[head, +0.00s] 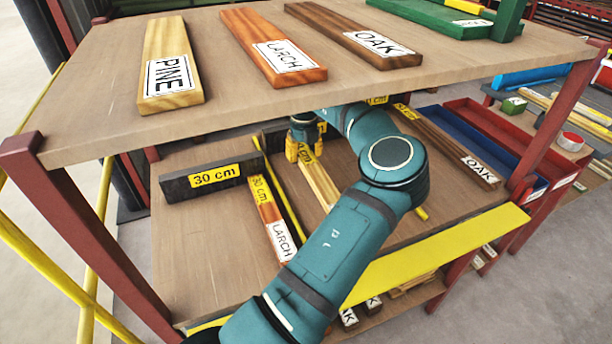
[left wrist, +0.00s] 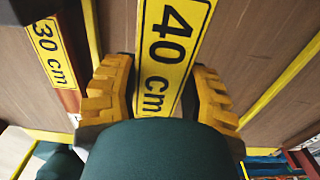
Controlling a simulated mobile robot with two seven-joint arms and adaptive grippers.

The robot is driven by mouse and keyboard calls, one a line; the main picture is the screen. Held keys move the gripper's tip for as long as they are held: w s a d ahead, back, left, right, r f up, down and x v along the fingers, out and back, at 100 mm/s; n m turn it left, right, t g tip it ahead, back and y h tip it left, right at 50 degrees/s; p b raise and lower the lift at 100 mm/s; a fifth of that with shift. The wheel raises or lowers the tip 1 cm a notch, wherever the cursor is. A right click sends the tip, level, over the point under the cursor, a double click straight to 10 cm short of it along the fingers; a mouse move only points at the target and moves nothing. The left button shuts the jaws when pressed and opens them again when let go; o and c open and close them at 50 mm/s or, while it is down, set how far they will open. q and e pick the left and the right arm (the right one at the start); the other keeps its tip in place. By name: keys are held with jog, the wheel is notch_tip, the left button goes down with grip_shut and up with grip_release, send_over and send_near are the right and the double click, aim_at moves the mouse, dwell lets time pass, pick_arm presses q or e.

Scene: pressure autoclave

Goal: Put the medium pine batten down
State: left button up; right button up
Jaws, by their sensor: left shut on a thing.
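The pine batten (head: 318,182) is a pale strip over the lower shelf (head: 215,235), between the larch batten (head: 268,212) and the oak batten (head: 455,152). My left gripper (head: 305,152) is shut on it near its far end. In the left wrist view the yellow fingers (left wrist: 160,92) stand on both sides of the batten's yellow "40 cm" label (left wrist: 172,45). My forearm hides the batten's near end. I cannot tell whether its underside touches the shelf. My right gripper is not in view.
Yellow strips (head: 280,205) divide the lower shelf into lanes. A dark "30 cm" block (head: 212,178) stands at its left. The upper shelf (head: 215,70) overhangs the arm and carries pine, larch and oak sample boards (head: 268,50). Blue and red trays (head: 480,135) stand at the right.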

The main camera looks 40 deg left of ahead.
pick_arm(q)
notch_tip(320, 180, down, 5)
jog(key=shift+f+b, duration=0.1)
jog(key=shift+b, duration=1.1)
jog(key=o, duration=1.2)
notch_tip(320, 180, up, 12)
jog(key=p, duration=0.6)
